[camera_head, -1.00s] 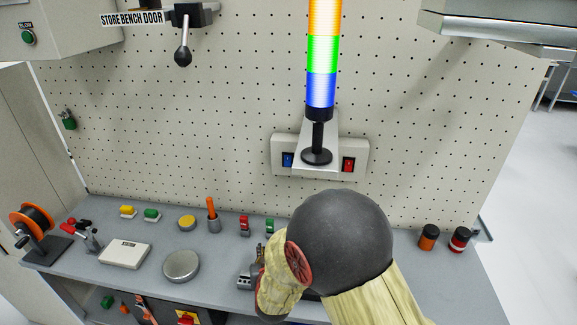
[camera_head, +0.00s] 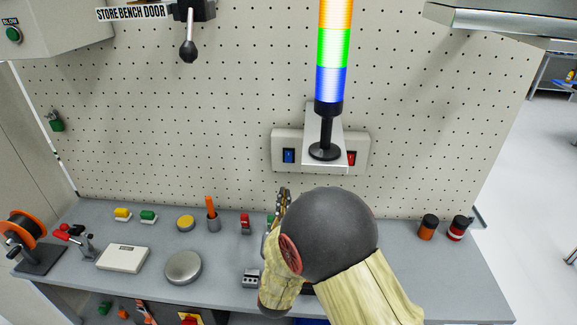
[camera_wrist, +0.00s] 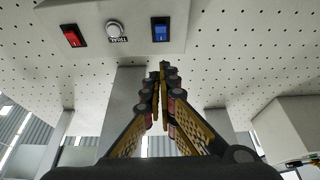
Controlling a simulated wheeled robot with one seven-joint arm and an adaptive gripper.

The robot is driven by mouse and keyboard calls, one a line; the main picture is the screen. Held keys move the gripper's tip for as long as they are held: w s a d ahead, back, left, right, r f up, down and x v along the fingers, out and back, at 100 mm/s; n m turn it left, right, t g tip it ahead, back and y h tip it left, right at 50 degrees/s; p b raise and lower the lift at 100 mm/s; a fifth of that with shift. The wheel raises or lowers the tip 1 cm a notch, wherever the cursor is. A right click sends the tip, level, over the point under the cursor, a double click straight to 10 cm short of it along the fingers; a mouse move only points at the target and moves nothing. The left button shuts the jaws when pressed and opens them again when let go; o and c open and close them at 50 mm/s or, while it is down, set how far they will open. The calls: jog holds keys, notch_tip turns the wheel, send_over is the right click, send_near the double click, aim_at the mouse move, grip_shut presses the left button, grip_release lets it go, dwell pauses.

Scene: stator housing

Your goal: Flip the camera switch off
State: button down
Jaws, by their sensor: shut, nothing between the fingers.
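A pale switch panel is fixed to the pegboard, with a blue rocker switch (camera_head: 288,155) at its left and a red rocker switch (camera_head: 351,158) at its right. I cannot read which is the camera switch. The wrist view shows the panel (camera_wrist: 92,33) with the red rocker (camera_wrist: 73,36), a round white knob (camera_wrist: 115,31) over a small label, and the blue rocker (camera_wrist: 161,30). My gripper (camera_head: 284,192) is below the panel, fingers pointing up. In the wrist view its closed, empty fingertips (camera_wrist: 165,68) are just below the blue rocker, apart from it.
A lit stack light (camera_head: 332,75) stands on a bracket in front of the panel's middle. The bench (camera_head: 215,260) holds a round tin (camera_head: 183,267), a white box (camera_head: 123,258), small switches and two jars.

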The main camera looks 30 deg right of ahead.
send_near(290, 153)
notch_tip(290, 153, up, 4)
jog(key=w+d, duration=0.1)
jog(key=w+f, duration=0.1)
jog(key=w+d+f+b, duration=0.1)
jog(key=w, duration=0.1)
jog(key=shift+d, duration=0.3)
dwell(0.4)
